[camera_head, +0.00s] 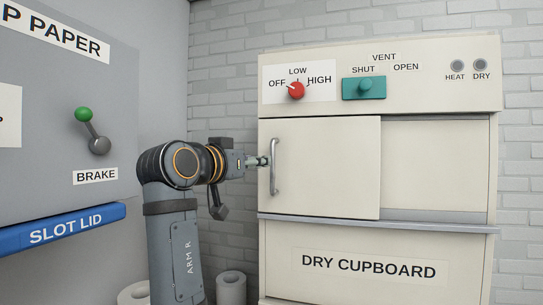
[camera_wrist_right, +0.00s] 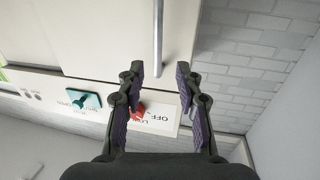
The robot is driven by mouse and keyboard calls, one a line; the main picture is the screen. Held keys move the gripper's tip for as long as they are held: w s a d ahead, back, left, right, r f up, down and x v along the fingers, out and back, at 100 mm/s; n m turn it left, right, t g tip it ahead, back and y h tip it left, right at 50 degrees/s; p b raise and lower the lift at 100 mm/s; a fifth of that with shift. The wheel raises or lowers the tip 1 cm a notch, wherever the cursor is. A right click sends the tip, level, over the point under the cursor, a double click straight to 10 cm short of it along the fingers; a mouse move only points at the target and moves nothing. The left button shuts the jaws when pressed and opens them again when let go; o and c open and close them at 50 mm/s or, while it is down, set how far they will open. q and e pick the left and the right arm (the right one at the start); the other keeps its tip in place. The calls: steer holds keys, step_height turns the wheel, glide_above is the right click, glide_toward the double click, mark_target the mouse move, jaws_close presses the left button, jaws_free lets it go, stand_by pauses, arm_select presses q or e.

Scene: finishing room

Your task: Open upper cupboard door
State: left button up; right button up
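The cream upper cupboard door (camera_head: 325,170) is a flat panel in front of a recessed panel (camera_head: 435,165) on its right. A grey vertical bar handle (camera_head: 275,167) is near the door's left edge; it also shows in the wrist view (camera_wrist_right: 158,40). My right gripper (camera_head: 264,161) is at the handle's left in the head view. In the wrist view my right gripper (camera_wrist_right: 160,78) is open, its fingers apart with the handle's end between them in the picture. I cannot tell whether they touch it. My left gripper is out of view.
Above the door are a red dial (camera_head: 297,90) and a teal vent slider (camera_head: 364,87). A ledge (camera_head: 430,222) runs below the door. At left stand a grey machine with a green-knobbed brake lever (camera_head: 90,130) and a blue slot lid (camera_head: 60,230).

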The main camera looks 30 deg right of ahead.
mark_target(272, 159)
steer(key=p+x, duration=0.2)
steer(key=x, duration=0.2)
steer(key=p+x, duration=0.2)
steer(key=x, duration=0.3)
steer(key=shift+s+d+r+p, duration=0.1)
steer(key=shift+s+p, duration=0.15)
steer(key=shift+p, duration=0.15)
steer(key=shift+w, duration=0.1)
steer(key=shift+c, duration=0.4)
jaws_close()
